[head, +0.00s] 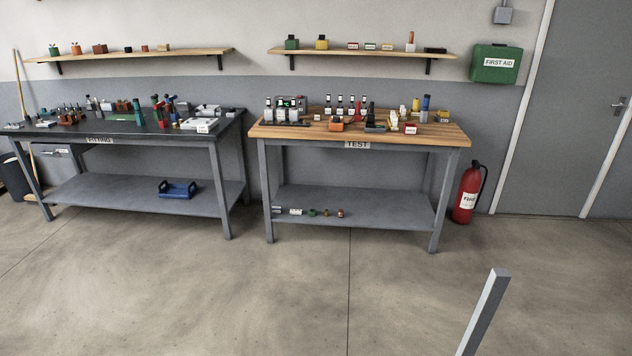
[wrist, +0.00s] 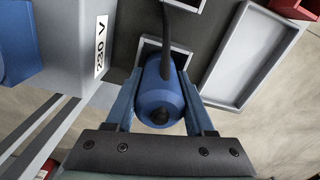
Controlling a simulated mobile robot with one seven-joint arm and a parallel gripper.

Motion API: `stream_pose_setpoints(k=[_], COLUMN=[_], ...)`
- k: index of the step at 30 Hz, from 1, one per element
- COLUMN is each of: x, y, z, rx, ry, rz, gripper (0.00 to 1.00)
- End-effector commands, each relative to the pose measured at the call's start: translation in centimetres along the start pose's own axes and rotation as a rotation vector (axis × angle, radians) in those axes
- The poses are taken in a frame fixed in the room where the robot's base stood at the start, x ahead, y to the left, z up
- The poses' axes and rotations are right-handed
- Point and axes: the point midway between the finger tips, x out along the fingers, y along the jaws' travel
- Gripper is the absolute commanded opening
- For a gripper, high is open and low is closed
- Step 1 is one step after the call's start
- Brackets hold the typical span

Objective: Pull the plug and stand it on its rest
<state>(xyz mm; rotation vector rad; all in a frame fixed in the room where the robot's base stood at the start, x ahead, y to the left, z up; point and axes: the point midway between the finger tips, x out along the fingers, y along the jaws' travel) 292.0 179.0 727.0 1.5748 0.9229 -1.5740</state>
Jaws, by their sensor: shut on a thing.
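In the wrist view a blue, rounded plug (wrist: 158,98) sits between the two blue fingers of my gripper (wrist: 162,88), which is shut on its sides. A black cable (wrist: 166,40) runs up from the plug to the top of the picture. Behind the plug is a dark square opening with a pale frame (wrist: 143,45); the plug covers part of it. I cannot tell whether the plug is still seated there or clear of it. I cannot make out a rest for the plug. The head view does not show my gripper or the plug.
A pale shallow tray (wrist: 205,98) lies to the right, close to my right finger. A "230 V" label (wrist: 101,59) is on a grey panel at left. In the head view, two benches stand by the wall, labelled test (head: 357,145) and fitting (head: 100,140); the floor before them is clear.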

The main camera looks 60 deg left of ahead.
Motion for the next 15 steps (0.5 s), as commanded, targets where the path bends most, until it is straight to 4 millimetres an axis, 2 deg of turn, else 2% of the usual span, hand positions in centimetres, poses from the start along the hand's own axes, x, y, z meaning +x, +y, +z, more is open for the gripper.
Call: stream_pose_setpoints(k=[8,9,14,15], x=[0.93,0.81,0.78,0.78], y=[0.03,0.03,0.02,0.02], z=[-0.03,-0.04,-0.02,-0.02], rx=[0.0,0.0,0.0,0.0], ry=[0.0,0.001,0.0,0.0], rz=[0.0,0.0,0.0,0.0], gripper=[0.0,0.59,0.88,0.89])
